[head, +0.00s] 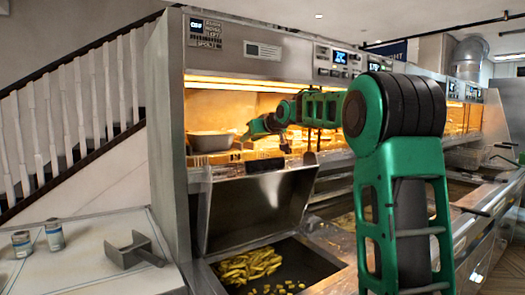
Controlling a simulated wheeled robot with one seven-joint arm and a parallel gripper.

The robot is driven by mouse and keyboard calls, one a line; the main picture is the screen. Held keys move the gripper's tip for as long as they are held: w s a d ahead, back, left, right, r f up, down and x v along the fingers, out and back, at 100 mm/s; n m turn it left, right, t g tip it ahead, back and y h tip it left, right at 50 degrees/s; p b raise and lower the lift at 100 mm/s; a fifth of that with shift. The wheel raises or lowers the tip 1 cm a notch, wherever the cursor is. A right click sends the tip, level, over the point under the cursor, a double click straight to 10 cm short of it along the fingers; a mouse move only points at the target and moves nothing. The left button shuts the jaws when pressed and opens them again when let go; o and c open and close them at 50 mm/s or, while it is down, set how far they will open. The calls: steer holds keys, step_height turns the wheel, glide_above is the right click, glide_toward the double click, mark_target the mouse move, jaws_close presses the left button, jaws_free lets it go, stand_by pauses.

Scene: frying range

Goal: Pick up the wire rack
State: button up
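My gripper (284,146) is small and far off in the head view, at the end of my green arm, in front of the lit warming shelf (238,167). Its fingers are dark against the shelf, and I cannot tell whether they are open or shut or touch anything. I cannot pick out the wire rack with certainty; my arm and the glare hide part of the shelf.
A metal pan (209,142) sits on the shelf at left. A raised steel panel (262,205) stands behind a bin of yellow fries (250,265). A grey metal scoop (132,250) and two small cans (54,235) stand on the left counter (85,275).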

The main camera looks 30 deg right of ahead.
steer(key=shift+x, duration=1.85)
steer(key=shift+d, duration=0.15)
jaws_close()
steer(key=shift+r, duration=0.15)
